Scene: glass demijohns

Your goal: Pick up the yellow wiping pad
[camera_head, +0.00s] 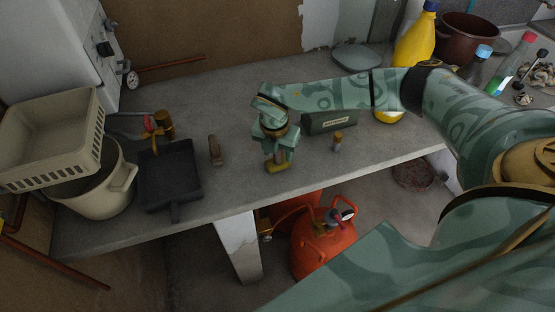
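The yellow wiping pad (277,168) is a small yellow piece low on the grey worktop, close to its front edge. My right gripper (279,157) comes in from the right and points down directly over the pad. Its fingertips are at the pad and partly cover it. A brownish part shows between the fingers just above the yellow. The view is too small to tell whether the fingers are closed on the pad or only around it. My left gripper is not in view.
On the worktop (225,205), a dark dustpan (170,178), a brown block (215,150), a green box (330,121) and a small cylinder (337,141) stand near the gripper. A beige pot (110,190) is at left. An orange gas bottle (322,245) stands below the front edge.

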